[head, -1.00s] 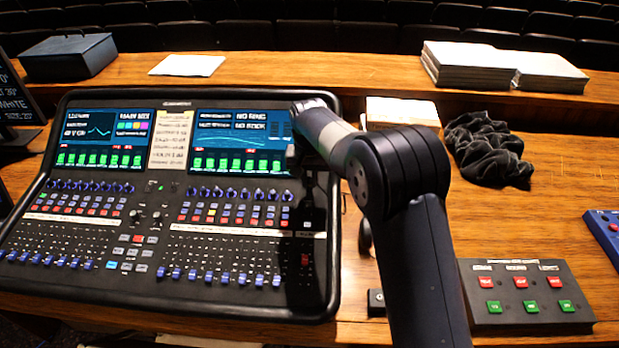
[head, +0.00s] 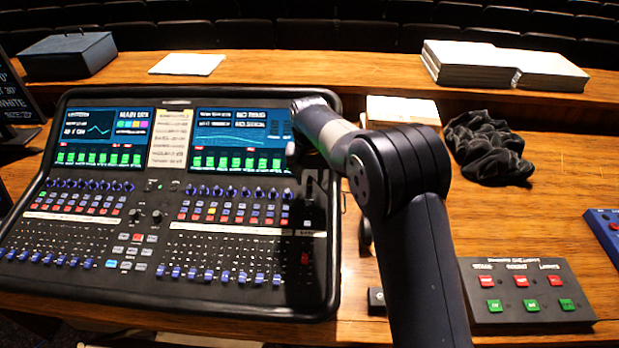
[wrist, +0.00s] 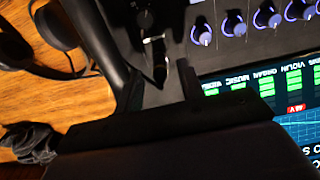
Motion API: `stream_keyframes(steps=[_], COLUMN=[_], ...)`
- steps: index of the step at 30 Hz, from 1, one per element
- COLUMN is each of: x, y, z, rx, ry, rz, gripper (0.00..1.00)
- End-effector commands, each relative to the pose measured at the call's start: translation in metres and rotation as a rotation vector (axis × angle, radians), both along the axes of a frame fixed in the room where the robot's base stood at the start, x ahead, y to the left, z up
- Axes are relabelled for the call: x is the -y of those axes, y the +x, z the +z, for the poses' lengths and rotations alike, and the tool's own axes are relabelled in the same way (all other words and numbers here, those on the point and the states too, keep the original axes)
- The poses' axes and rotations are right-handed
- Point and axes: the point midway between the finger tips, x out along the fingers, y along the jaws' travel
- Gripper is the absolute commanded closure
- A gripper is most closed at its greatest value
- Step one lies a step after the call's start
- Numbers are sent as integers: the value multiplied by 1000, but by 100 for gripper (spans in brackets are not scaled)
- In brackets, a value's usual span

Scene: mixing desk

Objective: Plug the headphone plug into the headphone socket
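A small dark piece with a bright end (wrist: 160,66) shows just beyond the gap between the fingertips. I cannot tell whether it is the headphone plug. A round metallic fitting (wrist: 145,19) lies farther along the strip; I cannot tell whether it is the headphone socket. The headphones (wrist: 53,25) lie on the wood beside the console. In the head view my arm hides most of them, and the gripper is over the console's right side.
The mixing console (head: 120,252) fills the left of the desk. A black cloth (head: 486,148), a button box (head: 525,312) and a blue box (head: 607,228) lie to the right. Papers (head: 402,110) lie behind my arm. Bare wood shows between the cloth and button box.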

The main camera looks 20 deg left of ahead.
Motion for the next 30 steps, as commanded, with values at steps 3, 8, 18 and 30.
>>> stream_keyframes(steps=[3,8,18,30], x=[0,0,2,2], y=[-1,-5,-10,-10], z=[17,50,99,103], rx=[3,6,2,1], ry=[3,4,1,0], rz=[0,1,1,0], gripper=[63,63,63,63])
